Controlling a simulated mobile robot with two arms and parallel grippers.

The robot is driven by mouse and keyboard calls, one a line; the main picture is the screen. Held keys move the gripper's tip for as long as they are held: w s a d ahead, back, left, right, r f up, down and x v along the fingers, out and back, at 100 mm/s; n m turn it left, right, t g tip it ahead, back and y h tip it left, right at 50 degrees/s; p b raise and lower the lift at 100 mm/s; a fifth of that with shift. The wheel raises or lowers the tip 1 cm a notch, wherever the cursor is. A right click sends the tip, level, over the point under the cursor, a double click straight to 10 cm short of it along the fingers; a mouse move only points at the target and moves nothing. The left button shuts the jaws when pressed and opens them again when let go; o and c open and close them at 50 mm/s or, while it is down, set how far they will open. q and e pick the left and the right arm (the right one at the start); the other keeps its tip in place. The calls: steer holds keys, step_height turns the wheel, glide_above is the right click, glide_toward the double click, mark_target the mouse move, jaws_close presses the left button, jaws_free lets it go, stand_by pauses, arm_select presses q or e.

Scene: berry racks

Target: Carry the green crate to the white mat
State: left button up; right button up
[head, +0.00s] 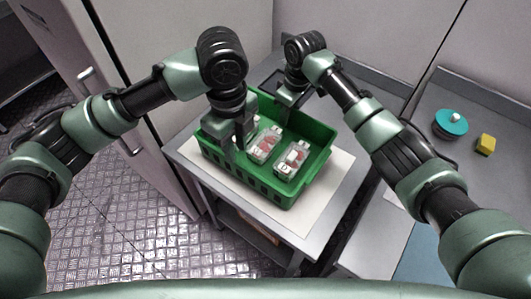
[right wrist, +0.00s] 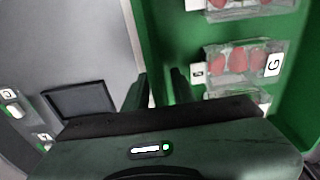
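The green crate (head: 318,160) is over the white mat (head: 322,200) on a small grey table in the head view. Mat shows along its front and right sides. The crate looks level and seems to rest on the mat. Clear berry packs (head: 290,160) lie inside it. My left gripper (head: 230,150) is at the crate's left end, pointing down; its fingers are mostly hidden. My right gripper (head: 289,100) is at the far rim. In the right wrist view the right gripper (right wrist: 160,88) has its fingers apart, one each side of the crate wall (right wrist: 150,40).
A grey counter at right holds a teal round lidded item (head: 451,123) and a yellow block (head: 485,144). A dark tray (right wrist: 80,100) lies beyond the crate. A tall pale cabinet (head: 120,50) stands close at left. Metal plate floor (head: 130,240) is open at lower left.

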steer(key=r, duration=0.7)
steer(key=d+r, duration=0.1)
steer(key=r, duration=0.3)
steer(key=shift+s, duration=0.4)
steer(key=shift+f, duration=0.1)
